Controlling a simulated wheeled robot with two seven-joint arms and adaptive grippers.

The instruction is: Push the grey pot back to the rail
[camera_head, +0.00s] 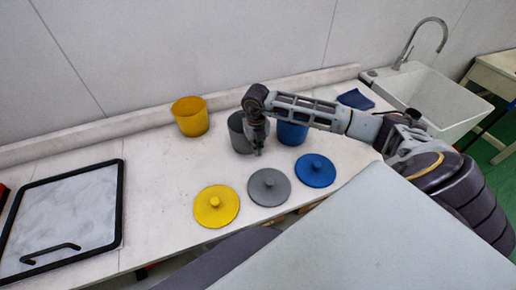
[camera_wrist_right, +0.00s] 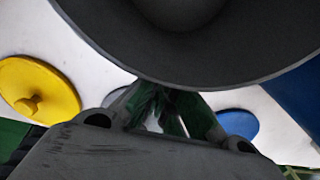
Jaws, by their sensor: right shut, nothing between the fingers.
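The grey pot (camera_head: 236,130) stands upright on the white bench, between the yellow and blue pots. Bare bench lies between it and the low pale rail (camera_head: 90,133) along the wall. My right gripper (camera_head: 257,151) is shut and empty, pointing down at the pot's right front side and hiding part of it. I cannot tell whether they touch. In the right wrist view a large dark grey round shape, probably the grey pot (camera_wrist_right: 190,50), fills the top above the shut fingers (camera_wrist_right: 165,112). My left gripper is not in view.
The yellow pot (camera_head: 190,117) is at left; the blue pot (camera_head: 292,131) is close at right, partly behind my arm. Yellow (camera_head: 216,206), grey (camera_head: 269,187) and blue (camera_head: 316,170) lids lie in front. A black-framed panel (camera_head: 65,215) is at left, a sink (camera_head: 430,100) at right.

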